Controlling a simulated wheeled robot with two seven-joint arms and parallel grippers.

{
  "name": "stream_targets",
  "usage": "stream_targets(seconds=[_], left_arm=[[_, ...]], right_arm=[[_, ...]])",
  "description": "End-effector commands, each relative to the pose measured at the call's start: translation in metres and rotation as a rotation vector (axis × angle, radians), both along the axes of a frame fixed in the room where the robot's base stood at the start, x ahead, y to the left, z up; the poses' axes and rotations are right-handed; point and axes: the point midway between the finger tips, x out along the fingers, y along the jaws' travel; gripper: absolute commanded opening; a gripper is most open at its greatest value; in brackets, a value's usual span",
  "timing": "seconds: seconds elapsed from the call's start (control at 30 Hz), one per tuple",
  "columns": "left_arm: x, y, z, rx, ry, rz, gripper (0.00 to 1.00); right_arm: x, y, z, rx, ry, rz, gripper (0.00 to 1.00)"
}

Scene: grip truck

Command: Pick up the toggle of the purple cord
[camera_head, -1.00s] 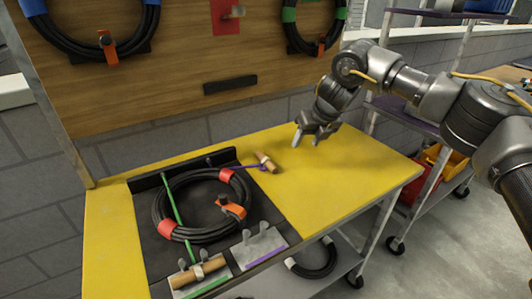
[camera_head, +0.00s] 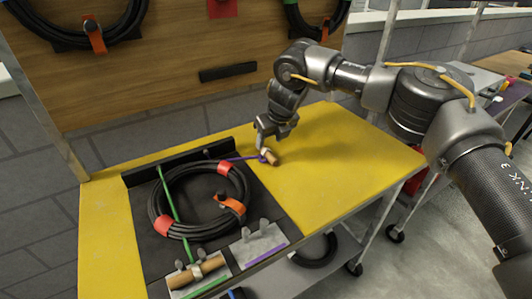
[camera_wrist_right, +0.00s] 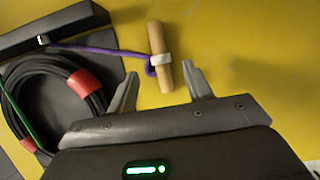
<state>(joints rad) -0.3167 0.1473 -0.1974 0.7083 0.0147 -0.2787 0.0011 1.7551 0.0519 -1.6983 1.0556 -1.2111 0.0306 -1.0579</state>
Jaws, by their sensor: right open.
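The purple cord's wooden toggle (camera_head: 271,157) lies on the yellow tabletop just right of the black tray. In the right wrist view the toggle (camera_wrist_right: 160,58) stands lengthwise with a pale band, and the purple cord (camera_wrist_right: 97,51) runs left from it. My right gripper (camera_head: 264,148) is at the toggle in the head view. In the wrist view its open fingers (camera_wrist_right: 160,80) lie to either side of the toggle's lower end, with gaps on both sides. Whether they reach its height is unclear. My left gripper is not in view.
A coiled black cable (camera_head: 162,212) with red bands lies in the black tray (camera_head: 150,250). A green cord (camera_head: 169,196) crosses it. Another wooden toggle (camera_head: 197,272) sits in a front holder, beside a purple-marked holder (camera_head: 257,243). The yellow tabletop (camera_head: 335,160) to the right is clear.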

Motion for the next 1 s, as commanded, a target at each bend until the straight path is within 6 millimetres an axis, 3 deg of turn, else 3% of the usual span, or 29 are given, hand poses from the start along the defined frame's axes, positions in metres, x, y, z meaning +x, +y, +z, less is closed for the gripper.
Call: stream_targets(seconds=[0.4, 0.7, 1.0], left_arm=[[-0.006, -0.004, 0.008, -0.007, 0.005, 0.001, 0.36], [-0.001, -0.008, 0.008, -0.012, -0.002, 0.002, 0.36], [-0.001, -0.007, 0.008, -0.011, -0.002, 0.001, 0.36]], right_arm=[[0.015, 0.008, -0.044, 0.000, 0.001, -0.002, 0.51], [0.016, 0.008, -0.048, 0.000, 0.001, -0.001, 0.50], [0.016, 0.008, -0.048, 0.000, 0.001, -0.001, 0.10]])
